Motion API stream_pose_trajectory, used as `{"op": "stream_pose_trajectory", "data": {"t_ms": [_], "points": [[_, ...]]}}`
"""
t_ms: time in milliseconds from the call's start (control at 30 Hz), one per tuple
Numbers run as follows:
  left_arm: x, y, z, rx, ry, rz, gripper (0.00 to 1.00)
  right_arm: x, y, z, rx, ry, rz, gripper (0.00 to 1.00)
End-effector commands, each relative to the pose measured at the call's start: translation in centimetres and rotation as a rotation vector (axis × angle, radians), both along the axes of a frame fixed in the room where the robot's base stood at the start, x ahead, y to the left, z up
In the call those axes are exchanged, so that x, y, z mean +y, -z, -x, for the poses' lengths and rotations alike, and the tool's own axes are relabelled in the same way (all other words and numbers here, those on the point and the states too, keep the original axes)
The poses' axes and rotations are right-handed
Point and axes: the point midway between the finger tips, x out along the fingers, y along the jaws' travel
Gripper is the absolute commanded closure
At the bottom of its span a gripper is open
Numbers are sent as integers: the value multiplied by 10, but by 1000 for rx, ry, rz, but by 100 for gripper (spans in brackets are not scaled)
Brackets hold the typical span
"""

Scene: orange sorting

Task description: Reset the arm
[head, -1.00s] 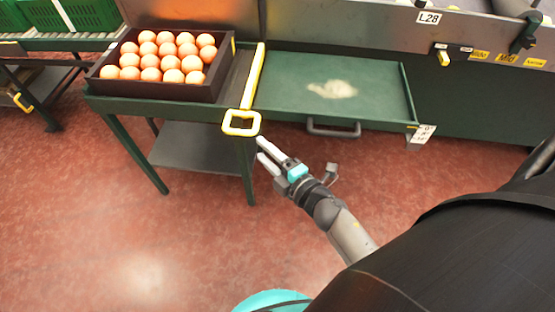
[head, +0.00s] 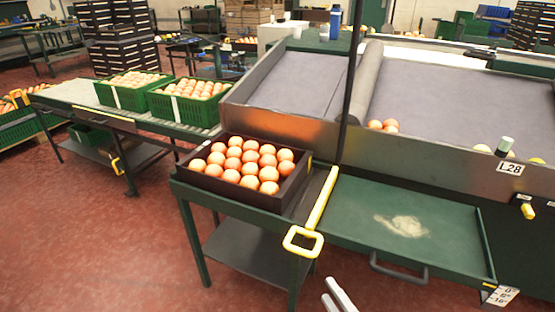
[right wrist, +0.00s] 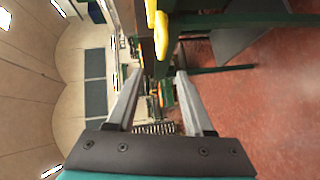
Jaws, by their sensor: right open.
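My right gripper (head: 338,296) shows only as pale fingertips at the bottom edge of the head view, in front of the green table and below the yellow handle. In the right wrist view the right gripper (right wrist: 159,75) has its two fingers spread, with nothing held between them. The rest of the right arm is out of the head view. My left gripper is in neither view.
A dark crate of oranges (head: 219,195) stands on the green table, left of a yellow handle (head: 303,241). A green tray (head: 350,215) lies to the right. Green crates (head: 185,110) of oranges stand on a conveyor behind. Red floor (head: 100,240) is clear at left.

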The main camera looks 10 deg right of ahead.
Motion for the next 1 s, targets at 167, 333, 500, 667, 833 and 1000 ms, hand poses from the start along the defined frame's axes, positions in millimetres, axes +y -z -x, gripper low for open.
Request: {"op": "stream_pose_trajectory", "data": {"t_ms": [167, 333, 500, 667, 833, 1000], "points": [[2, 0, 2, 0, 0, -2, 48, -3, 27, 3, 85, 43, -92, 48], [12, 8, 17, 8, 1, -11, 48, -9, 100, 23, 317, 182, -317, 48], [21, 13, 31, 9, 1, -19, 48, -18, 179, 67, 584, 383, -526, 48], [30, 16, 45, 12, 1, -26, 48, -29, 241, 130, 826, 617, -672, 48], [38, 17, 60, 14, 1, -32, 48, -44, 281, 200, 1022, 873, -764, 48], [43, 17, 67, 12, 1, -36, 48, -54, 296, 245, 1122, 1041, -802, 48]]}}
